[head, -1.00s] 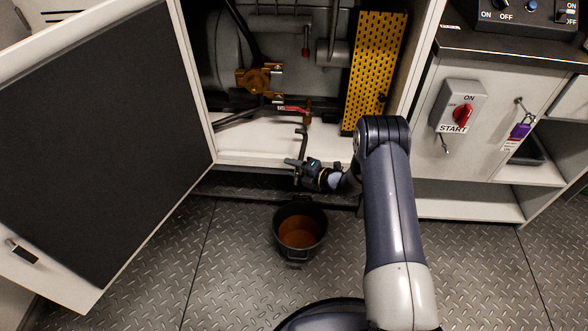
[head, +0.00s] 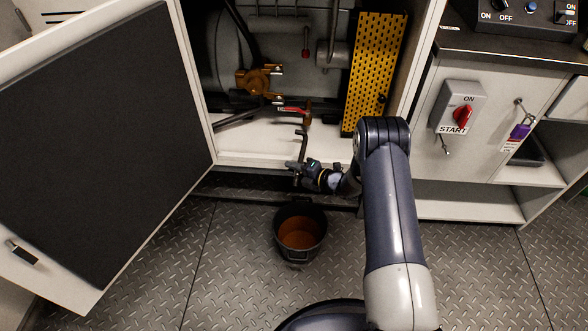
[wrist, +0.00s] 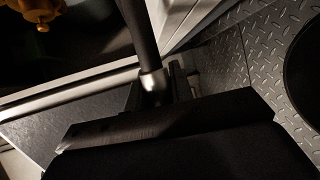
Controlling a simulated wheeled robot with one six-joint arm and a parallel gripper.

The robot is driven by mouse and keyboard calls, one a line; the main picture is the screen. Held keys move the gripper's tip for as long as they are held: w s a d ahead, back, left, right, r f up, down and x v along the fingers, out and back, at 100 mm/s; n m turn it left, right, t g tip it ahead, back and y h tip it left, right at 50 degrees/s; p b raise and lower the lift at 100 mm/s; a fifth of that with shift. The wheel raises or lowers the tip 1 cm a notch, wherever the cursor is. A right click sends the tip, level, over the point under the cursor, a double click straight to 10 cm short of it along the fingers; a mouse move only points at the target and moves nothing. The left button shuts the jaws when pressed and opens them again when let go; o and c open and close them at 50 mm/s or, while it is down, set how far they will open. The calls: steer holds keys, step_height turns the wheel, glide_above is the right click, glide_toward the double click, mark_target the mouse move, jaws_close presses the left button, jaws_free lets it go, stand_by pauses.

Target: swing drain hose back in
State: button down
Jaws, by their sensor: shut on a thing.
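The drain hose (head: 303,142) is a dark, thin pipe hanging from a brass valve with a red lever (head: 291,110) inside the open cabinet. It reaches out over the cabinet's front sill. My gripper (head: 297,168) is shut on the hose near its lower end, just in front of the sill and above the bucket. In the wrist view the hose (wrist: 138,32) runs down to a bright metal part (wrist: 154,82) at my jaws (wrist: 162,92). The hose tip is hidden by the gripper.
A black bucket (head: 279,243) with brown liquid stands on the tread-plate floor below the gripper. The open cabinet door (head: 110,150) is on the left. A perforated yellow guard (head: 374,65) stands inside at right. A switch box (head: 458,105) is further right.

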mark_target(295, 181)
steer(key=a+m+t+h+b, duration=0.1)
steer(key=b, duration=0.1)
steer(key=w+a+m+t+h+b, duration=0.1)
steer(key=a+b, duration=0.1)
steer(key=w+a+m+t+h+b, duration=0.1)
steer(key=a+t+b, duration=0.1)
steer(key=shift+w+f+m, duration=0.15)
steer(key=shift+m, duration=0.25)
steer(key=shift+w+a+m+h+b, duration=0.25)
steer(key=shift+m+h+b, duration=0.15)
steer(key=shift+h, duration=0.1)
steer(key=shift+r, duration=0.2)
steer(key=c, duration=1.2)
jaws_free()
steer(key=shift+c, duration=0.2)
steer(key=shift+s, duration=0.1)
steer(key=p+v, duration=0.1)
steer(key=v, duration=0.4)
steer(key=p+v, duration=0.1)
steer(key=v, duration=0.4)
steer(key=shift+s+d+f, duration=0.1)
steer(key=shift+s+d, duration=0.1)
steer(key=shift+s, duration=0.15)
